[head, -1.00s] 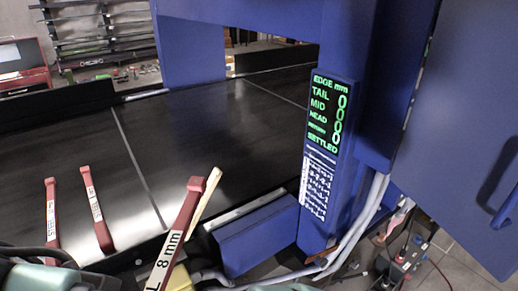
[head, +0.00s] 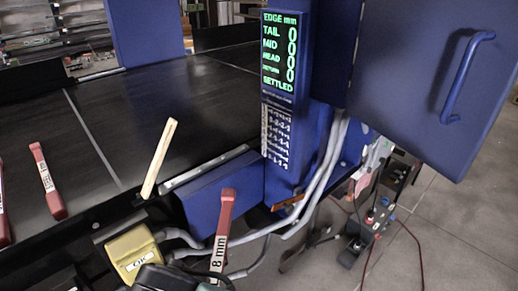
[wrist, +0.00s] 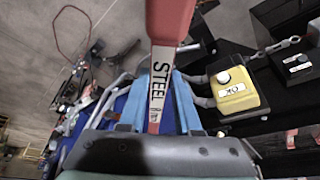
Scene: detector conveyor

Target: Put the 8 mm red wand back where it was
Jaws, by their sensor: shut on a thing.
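The red 8 mm wand (head: 226,208) stands nearly upright at the lower middle of the head view, its "8 mm" label facing the camera. My gripper (head: 214,286), at the bottom edge of that view, is shut on its lower part. In the wrist view the wand (wrist: 170,22) runs between the fingers of my gripper (wrist: 159,112), and its label reads "STEEL".
A yellow box marked "OK" (head: 128,246) sits left of the held wand; it also shows in the wrist view (wrist: 236,92). The black conveyor (head: 140,110) lies behind. A blue post with a display (head: 280,50), grey conduits (head: 325,165) and a blue door (head: 430,90) are at the right.

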